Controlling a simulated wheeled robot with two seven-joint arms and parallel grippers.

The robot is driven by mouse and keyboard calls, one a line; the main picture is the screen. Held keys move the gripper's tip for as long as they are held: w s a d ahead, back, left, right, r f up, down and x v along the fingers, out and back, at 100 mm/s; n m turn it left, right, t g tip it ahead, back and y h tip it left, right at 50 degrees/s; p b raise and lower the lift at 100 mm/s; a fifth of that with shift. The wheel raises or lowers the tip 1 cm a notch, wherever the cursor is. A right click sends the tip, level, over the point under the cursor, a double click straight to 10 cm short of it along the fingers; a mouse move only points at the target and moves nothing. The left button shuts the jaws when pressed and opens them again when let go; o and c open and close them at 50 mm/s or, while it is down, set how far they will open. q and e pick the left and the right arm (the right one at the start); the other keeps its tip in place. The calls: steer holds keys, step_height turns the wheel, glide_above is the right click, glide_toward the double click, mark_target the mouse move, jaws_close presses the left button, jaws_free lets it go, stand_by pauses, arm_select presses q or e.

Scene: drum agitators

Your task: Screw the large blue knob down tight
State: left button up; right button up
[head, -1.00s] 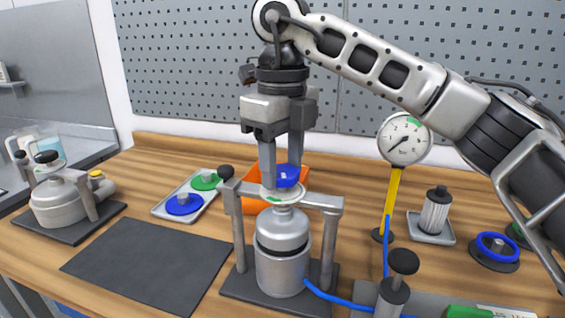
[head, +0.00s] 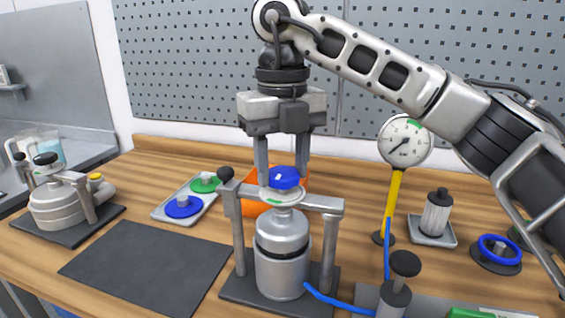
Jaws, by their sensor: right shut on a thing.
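The large blue knob (head: 285,178) sits at the top of the metal drum agitator (head: 282,265), above a pale disc (head: 281,195) with a green mark. My right gripper (head: 282,177) comes down from above with one finger at each side of the knob and is shut on it. The agitator stands upright in a grey frame with a crossbar and two posts. Whether a gap is left under the knob is too small to tell. My left gripper is not in view.
An orange bin (head: 253,206) is behind the frame. A tray (head: 162,213) with blue and green discs lies left, beside a dark mat (head: 145,265). A dial gauge (head: 404,141) on a yellow post and a blue hose (head: 335,300) are at the right.

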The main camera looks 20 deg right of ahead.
mark_target(283, 172)
steer(key=shift+w+r, duration=0.1)
steer(key=shift+r, duration=0.2)
steer(key=o, duration=0.9)
steer(key=shift+c, duration=0.2)
steer(key=shift+o, duration=0.7)
steer(key=shift+f, duration=0.15)
arm_select(q)
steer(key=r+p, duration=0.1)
steer(key=p, duration=0.3)
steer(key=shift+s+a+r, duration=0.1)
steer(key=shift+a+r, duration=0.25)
arm_select(e)
step_height(283, 172, up, 16)
